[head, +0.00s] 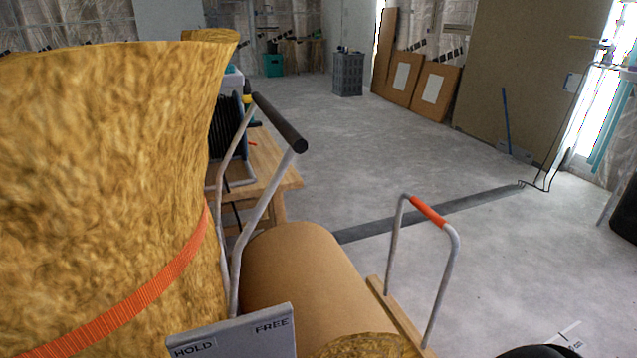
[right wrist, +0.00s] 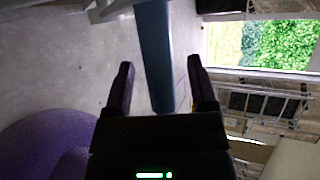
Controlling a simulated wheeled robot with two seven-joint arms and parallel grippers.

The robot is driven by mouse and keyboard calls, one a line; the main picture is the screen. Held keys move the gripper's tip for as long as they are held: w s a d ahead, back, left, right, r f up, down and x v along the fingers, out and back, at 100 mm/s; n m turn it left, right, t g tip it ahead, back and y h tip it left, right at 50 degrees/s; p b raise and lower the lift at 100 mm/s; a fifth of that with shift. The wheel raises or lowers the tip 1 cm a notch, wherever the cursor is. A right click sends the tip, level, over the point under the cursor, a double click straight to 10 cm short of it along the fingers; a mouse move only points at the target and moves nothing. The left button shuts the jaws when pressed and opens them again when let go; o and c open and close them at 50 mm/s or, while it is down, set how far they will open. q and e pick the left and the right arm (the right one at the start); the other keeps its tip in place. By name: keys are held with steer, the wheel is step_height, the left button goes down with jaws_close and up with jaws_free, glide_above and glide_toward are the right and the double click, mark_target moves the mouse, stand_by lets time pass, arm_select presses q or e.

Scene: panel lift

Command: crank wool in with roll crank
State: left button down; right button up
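A large yellow-brown wool roll (head: 110,150) with an orange strap (head: 130,300) fills the left of the head view. A brown rounded roll (head: 300,265) lies beside it, with a small patch of wool (head: 370,346) at its near end. A grey plate marked HOLD and FREE (head: 235,335) is in front. In the right wrist view my right gripper (right wrist: 160,75) is open. A blue-grey bar (right wrist: 155,50) reaches down between its fingers, with gaps on both sides. I cannot tell whether this bar is the crank. My left gripper is not in view.
A pale frame with a black grip (head: 280,122) and an orange-gripped handle (head: 428,210) rise around the brown roll. A wooden table (head: 285,185) stands behind. A dark strip (head: 430,213) crosses the mostly clear floor. A purple rounded shape (right wrist: 45,145) is at lower left in the wrist view.

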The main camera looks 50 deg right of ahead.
steer(key=v, duration=1)
